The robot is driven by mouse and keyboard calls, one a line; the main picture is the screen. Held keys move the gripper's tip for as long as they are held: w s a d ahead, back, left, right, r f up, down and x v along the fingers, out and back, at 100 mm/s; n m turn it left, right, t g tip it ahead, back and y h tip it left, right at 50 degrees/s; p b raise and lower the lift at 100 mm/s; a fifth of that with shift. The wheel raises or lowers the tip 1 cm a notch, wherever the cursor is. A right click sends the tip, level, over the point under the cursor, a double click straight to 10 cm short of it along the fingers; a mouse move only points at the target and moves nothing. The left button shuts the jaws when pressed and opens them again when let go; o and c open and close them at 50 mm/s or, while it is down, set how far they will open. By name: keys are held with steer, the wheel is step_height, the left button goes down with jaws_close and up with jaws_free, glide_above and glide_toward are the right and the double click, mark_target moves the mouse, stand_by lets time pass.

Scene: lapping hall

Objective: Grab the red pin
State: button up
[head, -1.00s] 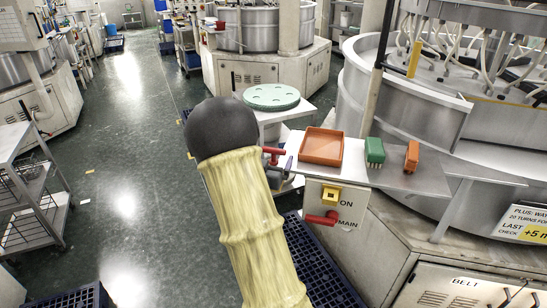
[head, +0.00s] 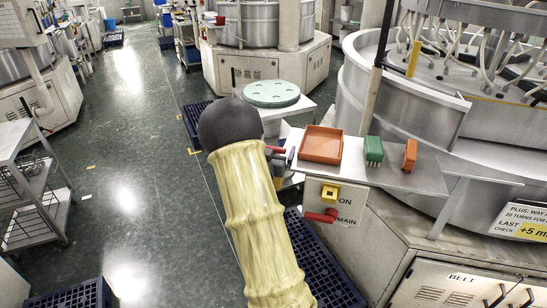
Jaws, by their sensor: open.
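A small red piece, which seems to be the red pin (head: 276,149), shows at the left end of the metal side table, just right of my arm's dark elbow. My arm covers its left part. A small grey-blue part, apparently a tip of my gripper (head: 291,155), shows close to its right. The rest of my gripper is hidden behind my yellow-sleeved arm. I cannot tell whether the gripper touches the red piece, and I see nothing held.
An orange tray (head: 321,145), a green brush (head: 373,150) and an orange brush (head: 410,155) stand on the table (head: 395,179). A switch box (head: 335,205) with a red lever (head: 321,216) hangs below. A pale green disc (head: 271,94) lies behind. Open floor (head: 130,190) is at left.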

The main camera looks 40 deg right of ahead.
steer(key=c, duration=1.1)
steer(key=shift+r, duration=0.15)
steer(key=shift+c, duration=0.2)
step_height(320, 180, up, 18)
steer(key=shift+b, duration=0.3)
